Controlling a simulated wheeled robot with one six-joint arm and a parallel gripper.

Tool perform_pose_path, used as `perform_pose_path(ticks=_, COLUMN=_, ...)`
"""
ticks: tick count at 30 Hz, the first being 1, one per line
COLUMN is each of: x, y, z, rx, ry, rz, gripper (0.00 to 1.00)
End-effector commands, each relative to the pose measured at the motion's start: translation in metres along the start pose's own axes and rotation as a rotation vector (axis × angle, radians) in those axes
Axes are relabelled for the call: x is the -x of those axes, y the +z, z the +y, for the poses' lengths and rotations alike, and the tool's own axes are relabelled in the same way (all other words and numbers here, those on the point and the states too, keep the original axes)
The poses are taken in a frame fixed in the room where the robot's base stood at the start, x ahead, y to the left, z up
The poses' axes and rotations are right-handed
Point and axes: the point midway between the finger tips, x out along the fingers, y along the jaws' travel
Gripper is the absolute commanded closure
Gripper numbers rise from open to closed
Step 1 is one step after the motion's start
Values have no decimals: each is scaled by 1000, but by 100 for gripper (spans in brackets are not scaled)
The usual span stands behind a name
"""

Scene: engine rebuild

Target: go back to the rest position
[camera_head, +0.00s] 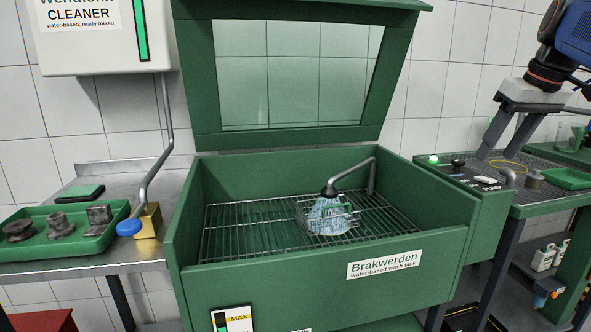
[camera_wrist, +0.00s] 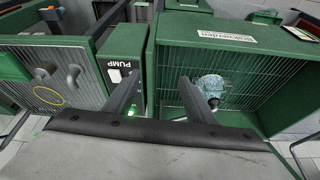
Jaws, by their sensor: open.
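My gripper (camera_head: 500,152) hangs at the upper right in the head view, with its two fingers apart and nothing between them. In the wrist view the fingers (camera_wrist: 161,82) are spread, one over the PUMP panel (camera_wrist: 118,75) and one over the tank's edge. The tank's windowed lid (camera_head: 195,75) stands raised. A bent spout (camera_head: 362,178) ends over a small wire basket (camera_head: 352,226) on the rack, with pale blue spray (camera_head: 328,214) around it.
A green tray (camera_head: 95,243) of dark metal parts stands on the left bench, beside a blue-knobbed tap (camera_head: 128,228). A second bench (camera_head: 556,197) stands right of the tank, holding a yellow ring (camera_head: 510,167) and small parts. A cleaner dispenser (camera_head: 95,50) hangs at upper left.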

Motion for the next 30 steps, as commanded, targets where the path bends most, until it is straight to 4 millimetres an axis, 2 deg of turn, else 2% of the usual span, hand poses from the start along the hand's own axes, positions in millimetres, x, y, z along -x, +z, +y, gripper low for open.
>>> perform_pose_path(ticks=1, x=-9, y=8, z=-16, rx=1, ry=0, rz=-2, gripper=50)
perform_pose_path(ticks=8, x=-66, y=58, z=-87, rx=-26, ry=14, rz=-8, gripper=50)
perform_pose_path(ticks=15, x=-129, y=129, z=-148, rx=-40, ry=27, rz=-1, gripper=50)
perform_pose_path(ticks=21, x=-183, y=195, z=-184, rx=-42, ry=32, rz=17, gripper=50)
perform_pose_path(ticks=24, x=-206, y=224, z=-196, rx=-41, ry=33, rz=26, gripper=50)
perform_pose_path(ticks=27, x=-224, y=245, z=-202, rx=-41, ry=31, rz=35, gripper=50)
perform_pose_path(ticks=30, x=-234, y=257, z=-206, rx=-41, ry=31, rz=39, gripper=50)
